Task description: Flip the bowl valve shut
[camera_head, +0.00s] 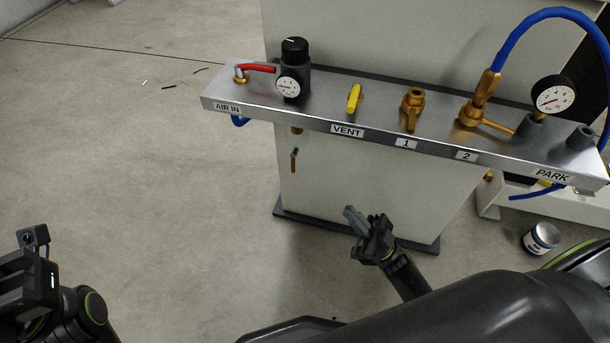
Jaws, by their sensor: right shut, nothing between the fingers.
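Below the regulator (291,82), under the metal shelf's front edge, hangs a small brass fitting with a thin lever (294,160) pointing down. It looks like the bowl valve, but it is small and its upper part is hidden by the shelf. My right gripper (351,215) is shut and empty, below and to the right of that lever, apart from it, in front of the cabinet's lower part. My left gripper (25,280) is at the lower left edge, far from the shelf; its fingers cannot be made out.
The metal shelf (330,119) overhangs the fitting and bears a yellow VENT lever (354,98), brass valves (412,108) and a gauge with a blue hose (553,95). The cabinet (330,185) stands behind. A can (541,238) is on the floor at right.

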